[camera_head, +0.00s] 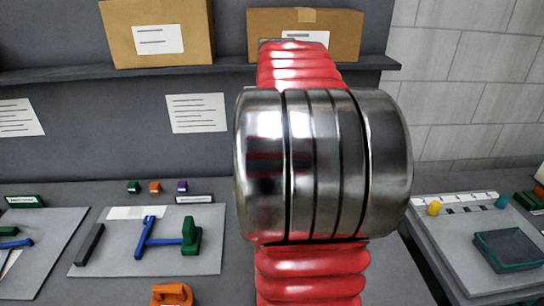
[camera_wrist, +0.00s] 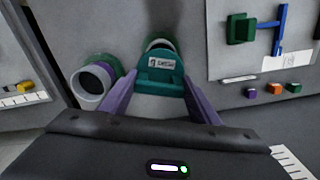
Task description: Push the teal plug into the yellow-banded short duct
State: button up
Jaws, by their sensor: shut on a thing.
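My gripper (camera_wrist: 160,92) shows in the wrist view with its two purple fingers shut on the teal plug (camera_wrist: 158,87), which carries a white label. The plug is in front of a pale round duct end (camera_wrist: 160,44), mostly hidden behind it. I cannot tell whether the plug touches or enters that duct, and no yellow band shows on it. In the head view my arm hides the gripper, plug and ducts.
A panel with a blue bar (camera_head: 146,238) and a green block (camera_head: 190,236) lies left in the head view, an orange piece (camera_head: 172,294) in front. Small coloured blocks (camera_head: 154,187) stand behind. A grey tray (camera_head: 455,245) is at right. Boxes (camera_head: 158,32) sit on the shelf.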

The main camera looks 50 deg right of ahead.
jog(key=shift+f, duration=0.15)
jog(key=shift+f, duration=2.6)
jog(key=shift+a+f, duration=0.1)
jog(key=shift+f, duration=2)
jog(key=o, duration=1.6)
jog(key=shift+o, duration=0.2)
